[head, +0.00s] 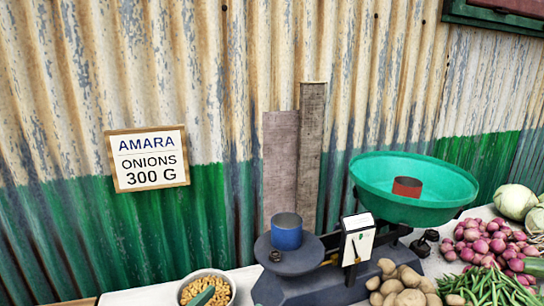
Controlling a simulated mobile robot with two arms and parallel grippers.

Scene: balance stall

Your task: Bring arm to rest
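A balance scale (318,287) with a dark base stands on the white counter. Its green pan (400,212) is at the right and holds a red-brown tin (407,187). Its round grey plate (308,262) at the left carries a blue tin (286,232) and a small dark weight (275,256). The plate sits lower in the picture than the pan. A white pointer card (357,240) stands between them. Whether the beam is level, I cannot tell. Neither of my grippers shows in the head view.
A sign (148,158) reads "AMARA ONIONS 300 G". Potatoes (402,284), green beans (487,287), red onions (490,240) and cabbages (514,201) lie at the right. A dark weight (425,243) stands behind the potatoes. A bowl (230,285) of peanuts is front left. Boards (311,150) lean on the wall.

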